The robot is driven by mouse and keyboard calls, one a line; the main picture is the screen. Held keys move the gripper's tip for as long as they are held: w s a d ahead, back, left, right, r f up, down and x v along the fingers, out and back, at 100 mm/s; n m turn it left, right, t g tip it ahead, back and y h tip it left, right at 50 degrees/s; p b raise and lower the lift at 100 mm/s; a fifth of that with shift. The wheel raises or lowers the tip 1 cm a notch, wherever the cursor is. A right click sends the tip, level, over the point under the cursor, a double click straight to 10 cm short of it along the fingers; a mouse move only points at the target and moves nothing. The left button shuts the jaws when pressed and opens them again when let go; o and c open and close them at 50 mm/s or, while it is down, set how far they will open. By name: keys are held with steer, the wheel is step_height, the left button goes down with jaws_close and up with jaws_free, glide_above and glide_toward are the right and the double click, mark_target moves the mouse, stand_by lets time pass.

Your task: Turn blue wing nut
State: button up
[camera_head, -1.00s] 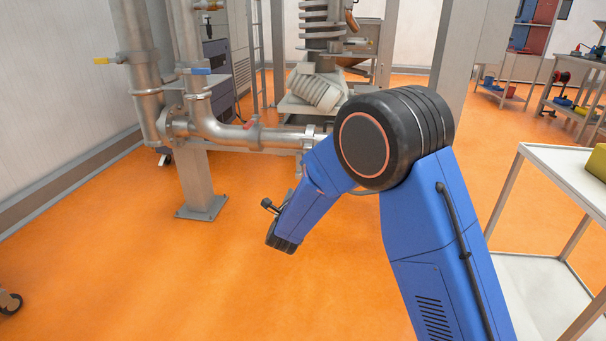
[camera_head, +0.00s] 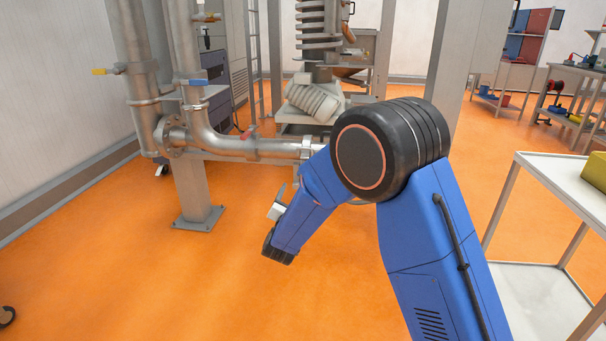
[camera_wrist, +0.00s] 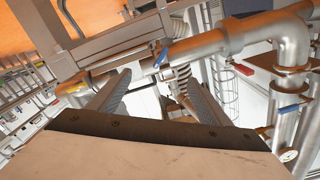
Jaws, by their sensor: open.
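A small blue handle (camera_wrist: 160,57) sits on a horizontal metal pipe (camera_wrist: 198,46) in the wrist view. It appears between the two fingers of my gripper (camera_wrist: 160,72), beyond their tips, with no contact visible. My gripper is open and empty. Another blue handle (camera_wrist: 290,109) is on a pipe at the right of the wrist view. In the head view, a blue handle (camera_head: 193,82) is on the second upright pipe. I cannot tell which blue one is the wing nut.
A red handle (camera_head: 249,131) is on the low horizontal pipe, and a yellow one (camera_head: 101,71) is on the left pipe. A grey post (camera_head: 193,185) supports the piping. A white cart (camera_head: 560,170) stands at the right. The orange floor (camera_head: 150,280) in front is mostly clear.

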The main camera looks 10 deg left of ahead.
steer(key=w+n, duration=1.3)
steer(key=w, duration=0.4)
steer(key=shift+w+d, duration=0.2)
steer(key=shift+d, duration=0.05)
stand_by(0.4)
steer(key=c, duration=1)
